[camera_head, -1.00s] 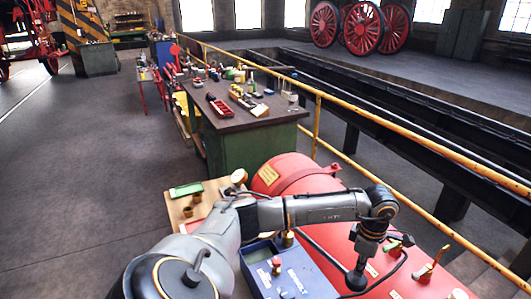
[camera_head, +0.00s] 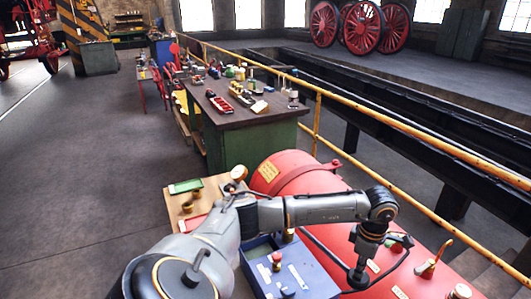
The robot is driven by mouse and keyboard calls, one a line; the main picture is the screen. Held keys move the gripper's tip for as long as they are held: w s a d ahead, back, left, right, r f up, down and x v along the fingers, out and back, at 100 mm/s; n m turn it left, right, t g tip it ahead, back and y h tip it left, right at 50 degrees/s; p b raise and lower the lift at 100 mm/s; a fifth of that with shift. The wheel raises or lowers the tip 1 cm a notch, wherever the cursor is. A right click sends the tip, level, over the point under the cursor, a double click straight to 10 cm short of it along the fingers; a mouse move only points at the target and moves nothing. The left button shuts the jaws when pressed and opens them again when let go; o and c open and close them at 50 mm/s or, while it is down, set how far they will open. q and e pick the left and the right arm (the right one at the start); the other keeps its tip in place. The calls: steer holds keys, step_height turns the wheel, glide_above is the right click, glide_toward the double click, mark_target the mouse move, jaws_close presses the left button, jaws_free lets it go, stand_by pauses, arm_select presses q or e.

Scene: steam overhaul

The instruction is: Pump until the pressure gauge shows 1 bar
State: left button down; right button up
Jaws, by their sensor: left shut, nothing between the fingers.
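A blue box (camera_head: 309,265), which may be the pump, stands beside the red boiler (camera_head: 328,238), with a red-topped knob (camera_head: 277,260) and white labels on it. A small round pale dial with a brass rim (camera_head: 239,173), perhaps the pressure gauge, faces up at the boiler's near left; its reading is too small to tell. My left gripper (camera_head: 358,279) points down over the boiler, just right of the blue box. It is shut and empty. A hose or cable curves beside it. My right gripper is not in view.
A wooden board (camera_head: 177,207) holds a green tray (camera_head: 185,186) and brass cups. A brass lever fitting (camera_head: 433,262) stands on the boiler to the right. A cluttered workbench (camera_head: 240,118) is behind. A yellow railing (camera_head: 420,134) runs along the pit. The left floor is clear.

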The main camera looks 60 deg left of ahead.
arm_select(q)
step_height(320, 180, down, 14)
steer(key=b, duration=1)
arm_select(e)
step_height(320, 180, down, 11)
arm_select(q)
step_height(320, 180, up, 17)
steer(key=p, duration=1)
steer(key=shift+r, duration=0.15)
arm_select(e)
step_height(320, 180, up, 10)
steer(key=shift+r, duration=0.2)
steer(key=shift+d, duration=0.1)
arm_select(q)
step_height(320, 180, down, 17)
steer(key=b, duration=1.3)
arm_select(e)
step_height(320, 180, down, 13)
arm_select(q)
step_height(320, 180, up, 17)
steer(key=p, duration=1)
steer(key=shift+a+p, duration=0.15)
steer(key=shift+p, duration=0.15)
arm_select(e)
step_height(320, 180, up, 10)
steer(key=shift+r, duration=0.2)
